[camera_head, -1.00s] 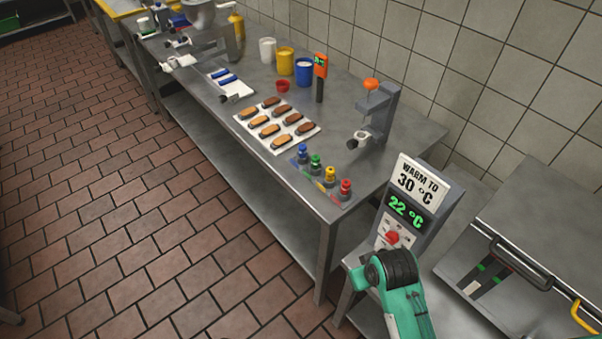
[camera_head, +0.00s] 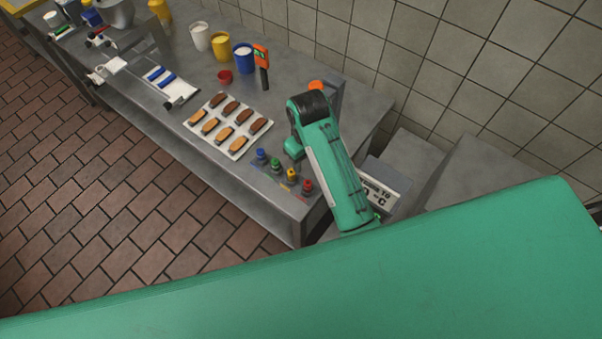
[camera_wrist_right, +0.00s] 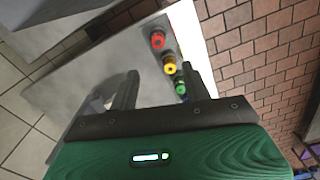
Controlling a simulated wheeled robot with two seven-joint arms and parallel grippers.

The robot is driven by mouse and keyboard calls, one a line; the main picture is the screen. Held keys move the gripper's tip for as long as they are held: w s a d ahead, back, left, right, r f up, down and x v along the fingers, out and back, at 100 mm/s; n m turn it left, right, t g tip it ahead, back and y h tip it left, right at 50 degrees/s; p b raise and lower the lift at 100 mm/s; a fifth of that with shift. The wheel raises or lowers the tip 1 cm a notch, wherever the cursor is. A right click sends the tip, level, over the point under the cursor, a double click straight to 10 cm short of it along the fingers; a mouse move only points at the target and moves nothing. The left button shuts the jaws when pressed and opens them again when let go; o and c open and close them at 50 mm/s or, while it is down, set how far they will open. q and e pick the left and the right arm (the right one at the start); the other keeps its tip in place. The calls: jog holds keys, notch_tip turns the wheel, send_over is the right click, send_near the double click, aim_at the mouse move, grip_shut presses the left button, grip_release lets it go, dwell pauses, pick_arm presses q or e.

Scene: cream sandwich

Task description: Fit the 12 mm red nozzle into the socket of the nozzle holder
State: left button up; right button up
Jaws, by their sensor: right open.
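The red nozzle (camera_head: 307,187) stands at the right end of a row with yellow (camera_head: 292,175), green (camera_head: 276,164) and blue (camera_head: 262,153) nozzles near the bench's front corner. In the right wrist view the red nozzle (camera_wrist_right: 157,40) is beyond the fingertips, with the yellow one (camera_wrist_right: 169,64) nearer. My right gripper (camera_wrist_right: 160,72) is open and empty. In the head view its fingers are hidden by my arm. A grey stand with an orange knob (camera_head: 317,85), apparently the nozzle holder, is mostly hidden behind my right arm; its socket is not visible. My left gripper is not in view.
A white tray of éclairs (camera_head: 213,140) lies left of the nozzles. An orange thermometer (camera_head: 261,65), red cup (camera_head: 225,77) and blue (camera_head: 243,57), yellow (camera_head: 221,46) and white (camera_head: 200,36) tubs stand behind it. The warming display (camera_head: 384,188) is partly covered by my arm.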

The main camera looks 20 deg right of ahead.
aim_at(308, 182)
jog(key=f+b, duration=0.1)
jog(key=s+f+b, duration=0.1)
jog(key=f, duration=0.1)
jog(key=shift+s+f+b, duration=0.1)
jog(key=shift+f+b, duration=0.05)
jog(key=shift+b, duration=0.15)
jog(key=f, duration=0.2)
jog(key=w+f, duration=0.1)
jog(key=f, duration=0.1)
jog(key=shift+p, duration=0.4)
jog(key=shift+s+f, duration=0.15)
jog(key=shift+f, duration=0.1)
jog(key=shift+s+d+f+p, duration=0.1)
jog(key=shift+s+f+p, duration=0.05)
jog(key=shift+f+p, duration=0.25)
jog(key=f, duration=0.1)
jog(key=f+p, duration=0.1)
jog(key=f, duration=0.1)
jog(key=shift+w+d+f+p, duration=0.15)
jog(key=shift+w+p, duration=0.15)
jog(key=shift+p, duration=0.05)
jog(key=shift+f, duration=0.65)
jog(key=shift+c, duration=0.2)
grip_shut()
